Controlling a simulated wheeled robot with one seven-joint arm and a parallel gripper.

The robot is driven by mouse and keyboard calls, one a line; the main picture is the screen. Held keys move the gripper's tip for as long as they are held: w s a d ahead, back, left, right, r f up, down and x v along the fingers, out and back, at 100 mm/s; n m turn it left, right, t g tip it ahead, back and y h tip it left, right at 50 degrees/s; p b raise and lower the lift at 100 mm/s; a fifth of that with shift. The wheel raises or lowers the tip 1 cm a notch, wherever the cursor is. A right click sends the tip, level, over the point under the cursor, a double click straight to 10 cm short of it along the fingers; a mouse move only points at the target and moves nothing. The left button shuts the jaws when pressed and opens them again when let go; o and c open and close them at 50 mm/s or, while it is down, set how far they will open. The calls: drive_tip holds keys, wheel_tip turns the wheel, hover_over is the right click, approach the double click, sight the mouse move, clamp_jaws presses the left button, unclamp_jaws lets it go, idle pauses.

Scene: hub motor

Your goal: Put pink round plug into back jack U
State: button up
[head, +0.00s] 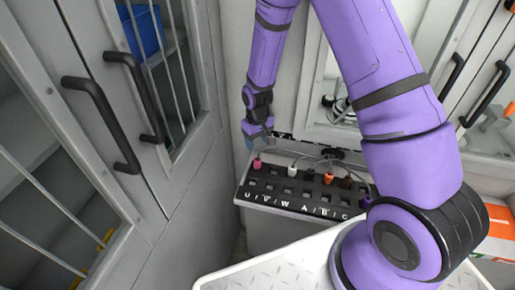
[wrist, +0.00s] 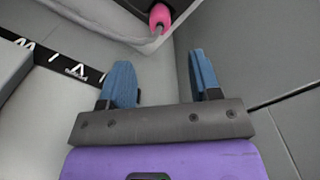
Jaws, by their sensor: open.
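The pink round plug (head: 257,163) is at the left end of the black jack panel (head: 285,203), near its back edge. I cannot tell whether the plug sits in a jack. My gripper (head: 258,137) is just above and behind the plug, apart from it. Its blue fingers (wrist: 163,75) are open with nothing between them.
White, orange, brown and purple plugs with grey cables stand further right along the panel; the white plug (head: 292,170) is nearest. A grey cabinet with black handles (head: 105,120) stands close on the left. A light wall rises behind the panel. My purple arm covers the right side.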

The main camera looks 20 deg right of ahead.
drive_tip(key=s+d+r+t, duration=0.1)
drive_tip(key=s+r, duration=0.1)
drive_tip(key=r, duration=0.7)
drive_tip(key=s+d+r+m+t, duration=0.1)
drive_tip(key=s+r, duration=0.2)
drive_tip(key=r, duration=0.6)
drive_tip(key=s+d+r, duration=0.2)
drive_tip(key=r, duration=0.7)
drive_tip(key=s+d+r+t, duration=0.1)
drive_tip(key=s+r, duration=0.6)
drive_tip(key=s, duration=0.4)
drive_tip(key=s+d+r+m+t, duration=0.1)
drive_tip(key=s+d+r+t, duration=0.1)
drive_tip(key=s+r, duration=0.5)
drive_tip(key=shift+s+r+m, duration=0.15)
drive_tip(key=shift+s+m, duration=0.15)
drive_tip(key=shift+s, duration=1.85)
